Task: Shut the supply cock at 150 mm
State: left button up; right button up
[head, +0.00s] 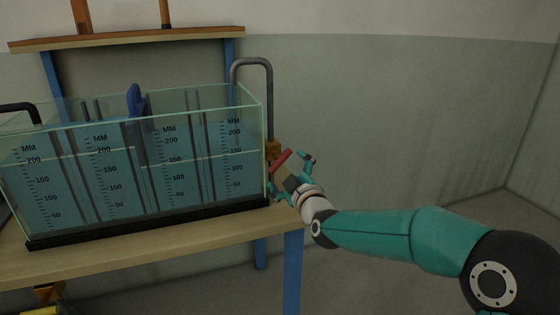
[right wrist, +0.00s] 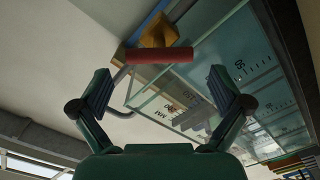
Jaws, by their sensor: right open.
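The supply cock has a yellow body (head: 272,149) and a red lever (head: 281,160), at the right end of the glass flume (head: 150,205). A grey pipe (head: 270,90) curves down to it from the flume's rim. The lever slants up to the right in the head view. My right gripper (head: 291,174) is open close to the lever. In the right wrist view, the red lever (right wrist: 160,55) lies crosswise just beyond the open fingers (right wrist: 160,86), apart from them, with the yellow body (right wrist: 158,30) behind. Blue water stands behind several mm scales (head: 234,157); its exact level is unclear.
The flume stands on a wooden table (head: 255,225) with blue legs. A blue handle (head: 134,100) rises from the flume's top, and a black pipe (head: 20,107) is at its left. A shelf (head: 130,38) is behind. The floor right of the table is clear.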

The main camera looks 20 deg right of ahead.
aim_at(281, 164)
jog(key=shift+w+a, duration=0.1)
jog(key=shift+w, duration=2.6)
jog(key=c, duration=1)
jog(key=shift+f, duration=0.1)
